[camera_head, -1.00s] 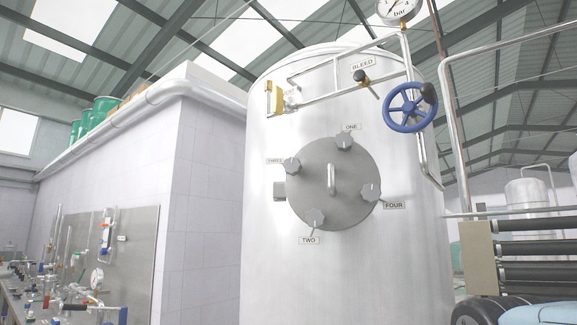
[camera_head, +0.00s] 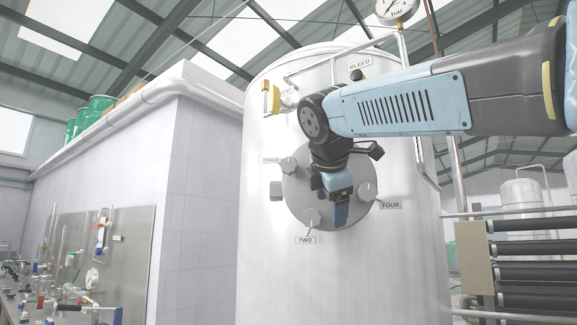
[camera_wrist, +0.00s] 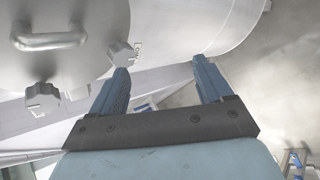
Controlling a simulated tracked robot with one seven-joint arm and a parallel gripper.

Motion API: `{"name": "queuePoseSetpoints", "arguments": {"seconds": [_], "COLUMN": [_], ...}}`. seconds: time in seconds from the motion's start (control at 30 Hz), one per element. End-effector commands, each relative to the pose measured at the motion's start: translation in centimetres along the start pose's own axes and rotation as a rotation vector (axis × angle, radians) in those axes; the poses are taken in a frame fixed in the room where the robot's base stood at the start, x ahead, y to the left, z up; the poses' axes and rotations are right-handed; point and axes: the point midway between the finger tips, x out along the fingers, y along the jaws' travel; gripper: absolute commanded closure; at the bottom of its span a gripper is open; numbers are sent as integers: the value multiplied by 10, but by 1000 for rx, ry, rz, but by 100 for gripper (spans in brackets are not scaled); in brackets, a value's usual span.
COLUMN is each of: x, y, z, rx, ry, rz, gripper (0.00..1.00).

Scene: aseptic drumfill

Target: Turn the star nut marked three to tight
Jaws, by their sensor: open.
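The star nut marked three (camera_head: 288,167) is a grey knob at the upper left of the round grey hatch cover (camera_head: 296,192) on the tank, its label beside it. In the head view my gripper (camera_head: 340,212) is in front of the cover, to the right of and below nut three, apart from it. In the wrist view my gripper (camera_wrist: 163,78) is open, with nothing between its fingers. Two star nuts show there, one (camera_wrist: 122,53) by the left finger and one (camera_wrist: 42,96) at the left; I cannot tell their numbers.
Star nuts two (camera_head: 312,218) and four (camera_head: 367,192) show on the cover. Nut one and the blue handwheel are hidden behind my arm. Pipes and a pressure gauge (camera_head: 397,10) are above. A tiled wall (camera_head: 205,210) stands left of the tank.

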Motion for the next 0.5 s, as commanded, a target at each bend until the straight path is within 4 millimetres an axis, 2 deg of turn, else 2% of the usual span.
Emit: {"name": "queuePoseSetpoints", "arguments": {"seconds": [0.03,0.1,0.2,0.33,0.5], "x": [-11,-28,-50,-72,-87], "y": [31,66,109,147,170], "z": [-8,-16,-24,-32,-36], "rx": [-115,-278,-477,-666,-792], "ry": [-4,-24,-59,-106,-143], "rz": [41,93,156,211,244], "gripper": [21,21,21,21,21]}}
